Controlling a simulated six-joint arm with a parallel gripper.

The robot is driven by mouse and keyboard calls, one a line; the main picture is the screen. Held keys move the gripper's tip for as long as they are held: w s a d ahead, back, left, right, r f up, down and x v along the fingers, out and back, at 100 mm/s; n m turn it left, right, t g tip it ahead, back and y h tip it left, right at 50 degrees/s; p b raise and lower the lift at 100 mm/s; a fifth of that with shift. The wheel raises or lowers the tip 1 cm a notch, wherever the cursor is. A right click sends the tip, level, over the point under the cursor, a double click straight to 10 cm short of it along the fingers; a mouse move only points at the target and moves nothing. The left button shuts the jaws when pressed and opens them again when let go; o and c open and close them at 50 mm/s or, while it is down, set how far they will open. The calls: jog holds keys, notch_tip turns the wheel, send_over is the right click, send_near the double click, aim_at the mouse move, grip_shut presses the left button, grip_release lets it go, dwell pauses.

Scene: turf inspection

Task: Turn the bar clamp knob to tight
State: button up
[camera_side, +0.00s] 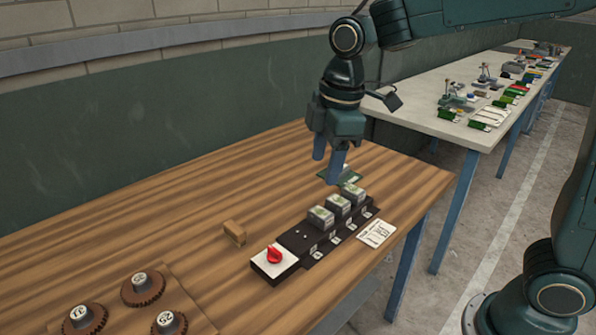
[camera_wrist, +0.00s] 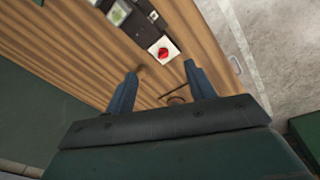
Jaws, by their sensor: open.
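The red knob (camera_side: 274,255) sits on a white square plate (camera_side: 265,267) at the near end of a dark bar (camera_side: 298,240) on the wooden table. In the wrist view the red knob (camera_wrist: 163,52) shows above the space between the fingertips. I cannot read its marked position. My gripper (camera_side: 327,166) is open and empty, pointing down above the far end of the bar, well apart from the knob. In the wrist view both blue fingers of my gripper (camera_wrist: 160,69) are spread with nothing between them.
Three grey blocks (camera_side: 338,204) stand on the bar. A small wooden block (camera_side: 234,232) lies left of it, a white card (camera_side: 376,233) right of it, and a green piece (camera_side: 343,174) beyond. Several brown gears (camera_side: 142,288) stand at the near left.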

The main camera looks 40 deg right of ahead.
aim_at(274, 250)
jog(key=w+a+f+n+g, duration=0.1)
jog(key=w+a+f+n, duration=0.4)
jog(key=w+a+f, duration=0.1)
jog(key=shift+w+a+f+n+g, duration=0.3)
jog(key=shift+w+f+n+g, duration=0.1)
jog(key=shift+w+f, duration=0.35)
jog(key=shift+f, duration=6.85)
jog(key=shift+c, duration=0.4)
jog(key=c, duration=0.9)
